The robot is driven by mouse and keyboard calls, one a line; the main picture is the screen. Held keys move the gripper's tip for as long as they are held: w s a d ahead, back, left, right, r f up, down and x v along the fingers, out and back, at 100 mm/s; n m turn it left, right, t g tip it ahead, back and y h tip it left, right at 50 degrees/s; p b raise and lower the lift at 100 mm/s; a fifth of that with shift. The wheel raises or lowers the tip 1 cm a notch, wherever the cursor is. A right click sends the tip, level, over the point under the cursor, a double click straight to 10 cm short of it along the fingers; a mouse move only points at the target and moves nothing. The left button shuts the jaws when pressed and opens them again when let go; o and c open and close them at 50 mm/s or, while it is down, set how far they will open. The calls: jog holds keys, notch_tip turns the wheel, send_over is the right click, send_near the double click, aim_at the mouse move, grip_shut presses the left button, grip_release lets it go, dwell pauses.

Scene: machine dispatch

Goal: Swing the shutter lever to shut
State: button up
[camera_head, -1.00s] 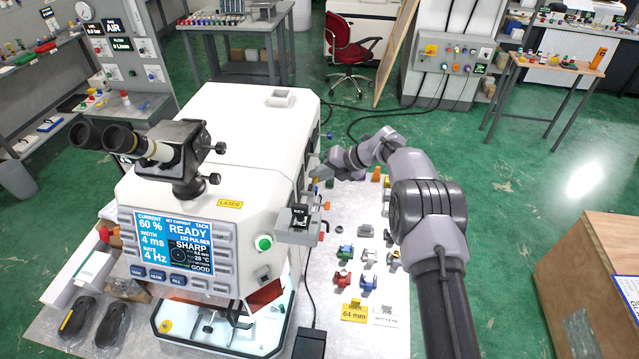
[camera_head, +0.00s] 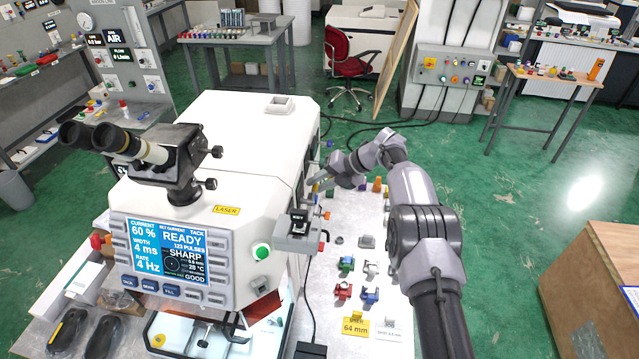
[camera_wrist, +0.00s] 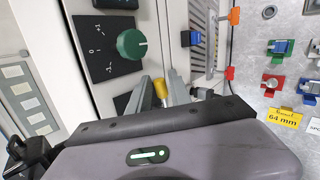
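In the wrist view a yellow-tipped handle (camera_wrist: 161,90) on the side of the white laser machine stands between the two fingers of my gripper (camera_wrist: 163,88). I take this handle for the shutter lever, but no label on it can be read. The fingers are apart with the yellow tip between them; whether they press on it I cannot tell. The lower part of the handle is hidden behind the fingers and gripper body. In the head view my gripper (camera_head: 314,185) is at the machine's right side.
A green rotary knob (camera_wrist: 131,44) is left of the fingers. A blue-tipped lever (camera_wrist: 190,38) and an orange part (camera_wrist: 234,15) are to the right. The key box (camera_head: 298,222) juts out near my gripper. Small coloured clamps and a yellow 64 mm sign (camera_head: 355,326) are on the bench.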

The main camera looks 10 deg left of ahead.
jog(key=shift+r, duration=0.1)
jog(key=v, duration=1.7)
jog(key=shift+d+r, duration=0.1)
jog(key=shift+d, duration=0.05)
